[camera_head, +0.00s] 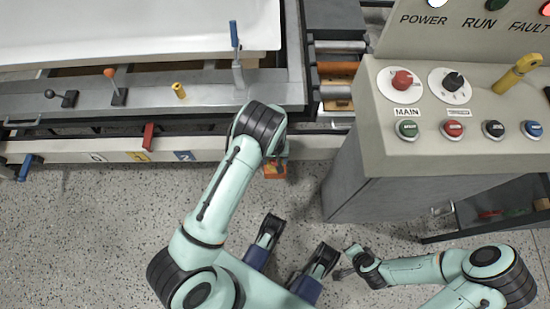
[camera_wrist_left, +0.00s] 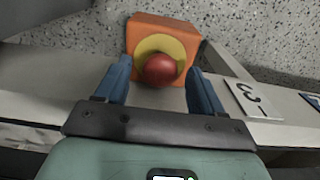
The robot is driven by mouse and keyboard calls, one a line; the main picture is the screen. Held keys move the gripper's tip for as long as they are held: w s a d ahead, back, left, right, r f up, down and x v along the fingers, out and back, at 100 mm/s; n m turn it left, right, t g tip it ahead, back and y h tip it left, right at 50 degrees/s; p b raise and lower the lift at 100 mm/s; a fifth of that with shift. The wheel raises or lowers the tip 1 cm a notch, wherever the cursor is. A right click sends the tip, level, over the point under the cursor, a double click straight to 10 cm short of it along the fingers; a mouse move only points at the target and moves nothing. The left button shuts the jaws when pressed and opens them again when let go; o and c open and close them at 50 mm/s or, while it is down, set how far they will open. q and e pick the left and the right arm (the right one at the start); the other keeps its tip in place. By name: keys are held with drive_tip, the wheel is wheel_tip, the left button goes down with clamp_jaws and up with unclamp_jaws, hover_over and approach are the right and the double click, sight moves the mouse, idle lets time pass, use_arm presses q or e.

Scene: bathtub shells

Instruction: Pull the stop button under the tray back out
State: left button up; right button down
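The stop button (camera_wrist_left: 160,69) is a round red knob on a yellow disc, on the face of an orange box (camera_wrist_left: 150,32). In the head view the orange box (camera_head: 275,172) shows below the tray's frame, partly covered by my left arm; its button is hidden there. My left gripper (camera_wrist_left: 159,72) is open, with one blue finger on each side of the red knob and visible gaps between. In the head view the left gripper (camera_head: 282,152) is mostly behind its own wrist. My right gripper (camera_head: 346,262) is low over the floor, away from the button; its finger gap is unclear.
The white tray (camera_head: 120,30) lies on a grey frame with small levers. A control console (camera_head: 460,110) with knobs, coloured buttons and a yellow handle stands at the right. A light rail (camera_wrist_left: 60,105) passes by the orange box. Speckled floor is free in front.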

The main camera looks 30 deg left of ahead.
use_arm(q)
drive_tip(key=c, duration=1.1)
drive_tip(key=shift+r, duration=0.15)
drive_tip(key=shift+r+p, duration=0.25)
drive_tip(key=shift+p, duration=0.05)
drive_tip(key=o, duration=1.1)
drive_tip(key=shift+r+p, duration=2)
drive_tip(key=shift+r, duration=1.05)
